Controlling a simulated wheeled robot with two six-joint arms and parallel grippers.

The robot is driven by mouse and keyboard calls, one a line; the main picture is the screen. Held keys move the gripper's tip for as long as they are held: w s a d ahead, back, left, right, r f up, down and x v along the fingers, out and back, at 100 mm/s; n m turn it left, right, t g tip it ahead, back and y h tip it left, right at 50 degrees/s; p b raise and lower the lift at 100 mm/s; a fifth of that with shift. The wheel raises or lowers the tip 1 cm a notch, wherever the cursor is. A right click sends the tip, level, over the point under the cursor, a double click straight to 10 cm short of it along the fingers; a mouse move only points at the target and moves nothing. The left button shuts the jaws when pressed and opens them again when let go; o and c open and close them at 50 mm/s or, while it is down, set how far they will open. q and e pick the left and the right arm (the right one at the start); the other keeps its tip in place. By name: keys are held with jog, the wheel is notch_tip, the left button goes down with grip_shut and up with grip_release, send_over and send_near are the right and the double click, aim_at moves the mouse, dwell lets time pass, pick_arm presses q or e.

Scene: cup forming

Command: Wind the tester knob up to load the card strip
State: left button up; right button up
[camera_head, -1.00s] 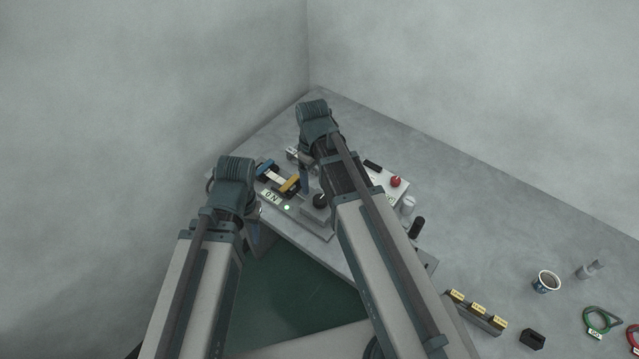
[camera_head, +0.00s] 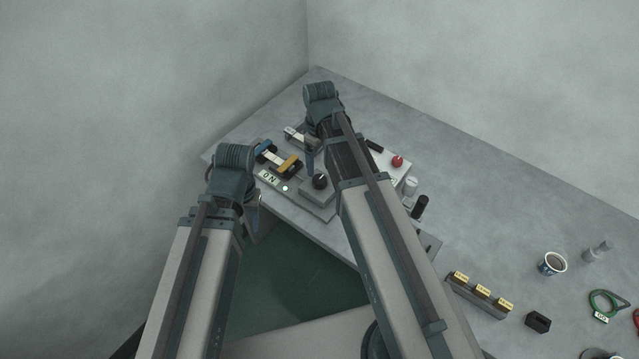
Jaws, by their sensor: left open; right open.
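The tester (camera_head: 318,205) is a grey bench unit near the table's left corner. Its black knob (camera_head: 320,182) stands on a raised grey block, with a green lamp and an "ON" label to its left. A pale card strip (camera_head: 277,158) lies between a blue clamp (camera_head: 264,146) and a yellow clamp (camera_head: 289,162). My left gripper (camera_head: 255,217) is open at the tester's front left, apart from the knob. My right gripper (camera_head: 310,163) is open above the tester, just behind the knob in the picture. Its arm hides part of the unit.
A red button (camera_head: 397,161), a white cylinder (camera_head: 410,186) and a black handle (camera_head: 420,206) stand right of my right arm. Farther right are a rack with yellow labels (camera_head: 481,291), a black block (camera_head: 538,321), a mug (camera_head: 552,263) and a green ring (camera_head: 604,302).

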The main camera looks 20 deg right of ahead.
aim_at(319, 179)
notch_tip(319, 179, down, 8)
jog(key=b, duration=0.7)
jog(key=shift+f, duration=0.15)
grip_shut()
